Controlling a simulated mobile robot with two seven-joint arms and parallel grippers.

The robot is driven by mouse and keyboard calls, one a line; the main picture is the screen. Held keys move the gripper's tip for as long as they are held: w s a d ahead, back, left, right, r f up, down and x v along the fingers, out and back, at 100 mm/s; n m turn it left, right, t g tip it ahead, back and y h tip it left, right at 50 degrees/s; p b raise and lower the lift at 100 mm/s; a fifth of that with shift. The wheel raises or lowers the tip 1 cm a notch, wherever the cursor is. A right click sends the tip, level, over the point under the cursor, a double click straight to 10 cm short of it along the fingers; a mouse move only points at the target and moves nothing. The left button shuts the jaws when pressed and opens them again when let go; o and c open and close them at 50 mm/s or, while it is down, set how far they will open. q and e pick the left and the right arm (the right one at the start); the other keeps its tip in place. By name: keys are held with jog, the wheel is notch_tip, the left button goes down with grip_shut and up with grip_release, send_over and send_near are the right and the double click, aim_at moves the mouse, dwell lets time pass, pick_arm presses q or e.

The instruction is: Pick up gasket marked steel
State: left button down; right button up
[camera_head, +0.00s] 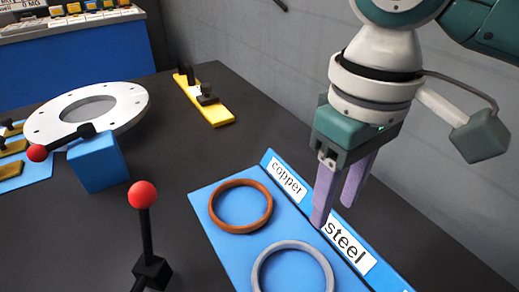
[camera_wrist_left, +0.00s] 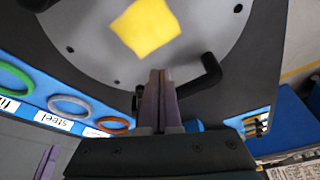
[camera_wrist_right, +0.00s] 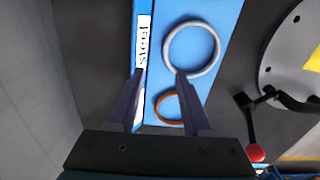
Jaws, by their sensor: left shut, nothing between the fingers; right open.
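The grey steel gasket (camera_head: 258,274) lies flat on the blue board, in front of the "steel" label (camera_head: 347,247). It also shows in the right wrist view (camera_wrist_right: 217,53) and the left wrist view (camera_wrist_left: 54,101). The copper-coloured gasket (camera_head: 212,214) lies beside it by the "copper" label (camera_head: 287,182). My right gripper (camera_head: 337,208) is open and empty above the label strip between the two labels, apart from the gaskets.
A round grey flange (camera_head: 130,97) stands at the left, near a blue block (camera_head: 97,163). A yellow bar (camera_head: 207,98) lies at the back. A green ring (camera_wrist_left: 14,78) lies on the board beyond the steel gasket.

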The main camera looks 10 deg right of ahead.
pick_arm(q)
jog(key=shift+s+a+f+b, duration=0.25)
jog(key=shift+s+f+b, duration=0.1)
jog(key=shift+s+f, duration=0.4)
pick_arm(e)
send_over(320, 254)
notch_tip(320, 254, down, 4)
jog(key=shift+s+f, duration=0.1)
jog(key=shift+s, duration=0.05)
pick_arm(q)
jog(key=shift+w+d+f+b, duration=0.1)
jog(key=shift+f+b, duration=0.45)
jog(key=shift+b, duration=0.15)
pick_arm(e)
notch_tip(320, 254, down, 4)
jog(key=shift+f, duration=0.6)
pick_arm(q)
jog(key=shift+w, duration=0.1)
pick_arm(e)
grip_shut()
pick_arm(q)
jog(key=shift+d, duration=0.1)
